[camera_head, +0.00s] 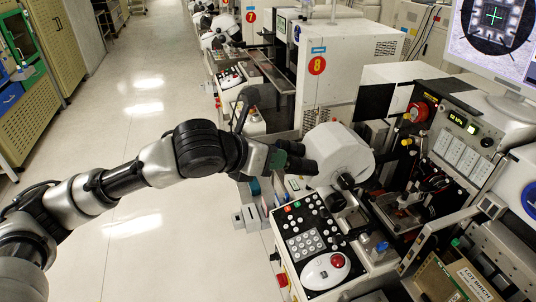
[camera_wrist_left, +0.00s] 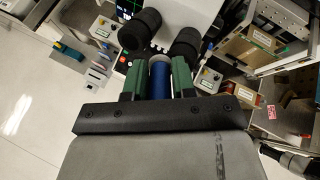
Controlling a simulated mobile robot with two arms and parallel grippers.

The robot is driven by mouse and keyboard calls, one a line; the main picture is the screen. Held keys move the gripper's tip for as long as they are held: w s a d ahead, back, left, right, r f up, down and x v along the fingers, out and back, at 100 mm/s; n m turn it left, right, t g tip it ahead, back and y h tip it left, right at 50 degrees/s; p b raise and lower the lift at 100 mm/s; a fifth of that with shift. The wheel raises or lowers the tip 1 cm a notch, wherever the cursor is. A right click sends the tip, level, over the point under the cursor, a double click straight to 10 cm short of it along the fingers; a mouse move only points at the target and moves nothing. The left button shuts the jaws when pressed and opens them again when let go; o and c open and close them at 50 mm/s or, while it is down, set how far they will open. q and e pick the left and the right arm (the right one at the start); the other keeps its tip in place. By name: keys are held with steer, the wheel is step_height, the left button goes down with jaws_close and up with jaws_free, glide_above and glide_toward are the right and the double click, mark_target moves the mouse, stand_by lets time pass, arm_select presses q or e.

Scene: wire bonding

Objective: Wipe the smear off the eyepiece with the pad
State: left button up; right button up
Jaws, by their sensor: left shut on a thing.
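My left gripper (camera_head: 279,158) reaches in from the left to the white microscope head (camera_head: 340,152). In the left wrist view its green fingers (camera_wrist_left: 159,80) are shut on the pad (camera_wrist_left: 160,78), which shows as a blue cylinder with a paler far end. Two black eyepieces stand just past the fingertips: one up and left (camera_wrist_left: 140,29), one to the right (camera_wrist_left: 185,44). The pad's far end is close to them; I cannot tell whether it touches. No smear can be made out. The head view hides the pad. My right gripper is not in view.
Below the microscope is a keypad panel (camera_head: 303,238) with a white mouse-like control (camera_head: 326,270). The bonding machine (camera_head: 440,165) stands to the right, with a labelled box (camera_head: 455,278) in front. A monitor (camera_head: 497,35) hangs at top right. The floor (camera_head: 150,250) at left is clear.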

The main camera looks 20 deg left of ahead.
mark_target(291, 169)
arm_select(q)
steer(key=shift+w+d, duration=0.1)
steer(key=shift+d, duration=0.05)
steer(key=shift+s+d+p, duration=0.3)
steer(key=shift+s+d, duration=0.2)
steer(key=shift+s, duration=0.35)
steer(key=shift+s+d+p, duration=0.3)
steer(key=shift+s+d, duration=0.2)
steer(key=shift+s, duration=0.35)
steer(key=shift+p, duration=0.35)
steer(key=shift+w+a+p, duration=0.4)
steer(key=shift+w, duration=0.25)
steer(key=shift+w+a+p, duration=0.4)
steer(key=shift+w, duration=0.25)
steer(key=shift+w+a, duration=0.25)
steer(key=shift+w, duration=0.2)
steer(key=shift+f, duration=0.1)
